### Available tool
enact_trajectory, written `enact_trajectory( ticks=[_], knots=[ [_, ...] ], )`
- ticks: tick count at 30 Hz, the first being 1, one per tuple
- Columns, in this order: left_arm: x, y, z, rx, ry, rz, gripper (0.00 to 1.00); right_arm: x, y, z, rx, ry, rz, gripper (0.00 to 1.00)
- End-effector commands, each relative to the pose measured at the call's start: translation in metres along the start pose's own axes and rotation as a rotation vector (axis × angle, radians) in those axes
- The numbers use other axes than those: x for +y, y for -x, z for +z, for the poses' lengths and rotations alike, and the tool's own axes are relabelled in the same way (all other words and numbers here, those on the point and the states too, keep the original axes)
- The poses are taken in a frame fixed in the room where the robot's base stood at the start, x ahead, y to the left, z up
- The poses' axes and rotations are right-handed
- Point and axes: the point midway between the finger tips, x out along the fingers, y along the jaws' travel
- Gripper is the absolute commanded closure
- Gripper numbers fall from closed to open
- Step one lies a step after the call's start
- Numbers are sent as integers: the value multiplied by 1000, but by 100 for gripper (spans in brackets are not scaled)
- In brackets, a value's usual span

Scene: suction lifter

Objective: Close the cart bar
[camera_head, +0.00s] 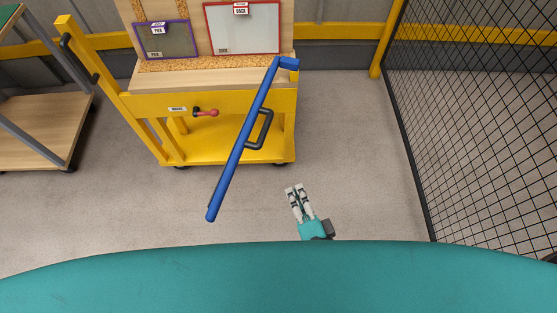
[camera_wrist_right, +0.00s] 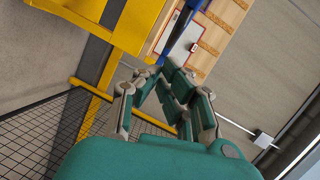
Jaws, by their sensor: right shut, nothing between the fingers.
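The blue cart bar (camera_head: 232,160) is hinged at the right corner of the yellow cart (camera_head: 277,105). It is swung out from the cart, its free end pointing toward me and to the left. A dark handle (camera_head: 264,129) sits on its right side. A red-knobbed latch (camera_head: 206,112) is on the cart's front. My right gripper (camera_head: 298,188) is shut and empty, to the right of the bar and apart from it. In the right wrist view the fingers (camera_wrist_right: 158,70) come together, with the blue bar (camera_wrist_right: 181,38) beyond them. My left gripper is not in view.
Two framed boards, one purple-edged (camera_head: 167,40) and one red-edged (camera_head: 242,28), stand on the cart. A shelf trolley (camera_head: 45,140) is at the left. A black mesh fence (camera_head: 475,100) closes off the right. The floor (camera_head: 350,150) between cart and fence is clear.

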Motion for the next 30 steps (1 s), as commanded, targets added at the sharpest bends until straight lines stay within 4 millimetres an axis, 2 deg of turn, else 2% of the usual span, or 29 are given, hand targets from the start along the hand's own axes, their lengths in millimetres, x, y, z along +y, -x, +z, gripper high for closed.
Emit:
enact_trajectory(
  ticks=[3, 8, 20, 24, 30],
  knots=[
    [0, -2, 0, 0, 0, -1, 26, -16, -1, -4, 21, -55, -32, 100],
    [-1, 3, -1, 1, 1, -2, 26, -20, -18, -6, 25, -58, -36, 100],
    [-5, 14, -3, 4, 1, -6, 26, -23, -102, -8, 23, -54, -36, 100],
    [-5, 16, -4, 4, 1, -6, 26, -23, -116, 9, 20, -55, -33, 100],
    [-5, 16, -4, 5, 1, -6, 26, -23, -127, 20, 20, -54, -32, 100]
  ],
)
